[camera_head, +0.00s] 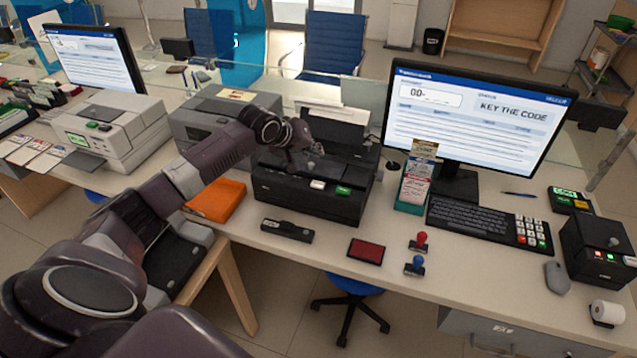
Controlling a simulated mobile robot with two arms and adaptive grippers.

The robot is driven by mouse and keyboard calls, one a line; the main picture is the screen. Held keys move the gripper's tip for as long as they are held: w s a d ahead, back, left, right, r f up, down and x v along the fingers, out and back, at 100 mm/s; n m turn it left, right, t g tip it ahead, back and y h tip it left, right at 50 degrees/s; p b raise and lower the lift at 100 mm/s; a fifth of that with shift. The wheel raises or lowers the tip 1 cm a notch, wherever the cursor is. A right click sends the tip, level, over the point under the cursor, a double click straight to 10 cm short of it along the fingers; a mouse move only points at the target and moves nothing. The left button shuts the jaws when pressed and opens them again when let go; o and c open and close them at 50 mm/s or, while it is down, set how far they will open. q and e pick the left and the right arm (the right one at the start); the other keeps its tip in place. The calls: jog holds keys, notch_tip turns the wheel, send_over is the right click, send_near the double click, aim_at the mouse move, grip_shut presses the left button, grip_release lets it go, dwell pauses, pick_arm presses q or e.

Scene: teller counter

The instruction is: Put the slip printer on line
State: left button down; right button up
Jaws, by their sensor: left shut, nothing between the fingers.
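A black printer (308,203) stands on the counter left of the middle monitor, with a white button (317,184) and a green button (343,190) on its top. A sheet of white paper (331,114) stands up at its back. My left arm reaches in from the left. My left gripper (316,154) is shut and empty, above the back part of the printer's top, behind the two buttons. I cannot tell whether it touches the printer. The monitor (475,118) reads "KEY THE CODE" beside a field "00-". My right gripper is out of view.
An orange folder (217,200) lies left of the printer. A black handheld device (287,230), a red ink pad (366,250) and two stamps (421,241) lie in front.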

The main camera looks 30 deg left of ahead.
pick_arm(q)
jog(key=shift+f, duration=0.1)
jog(key=b, duration=0.7)
send_over(316, 185)
notch_tip(316, 185, down, 6)
jog(key=shift+w+f, duration=0.1)
jog(key=shift+f, duration=1.25)
jog(key=shift+f, duration=0.2)
jog(key=shift+f, duration=0.15)
jog(key=shift+f, duration=0.6)
dwell(0.8)
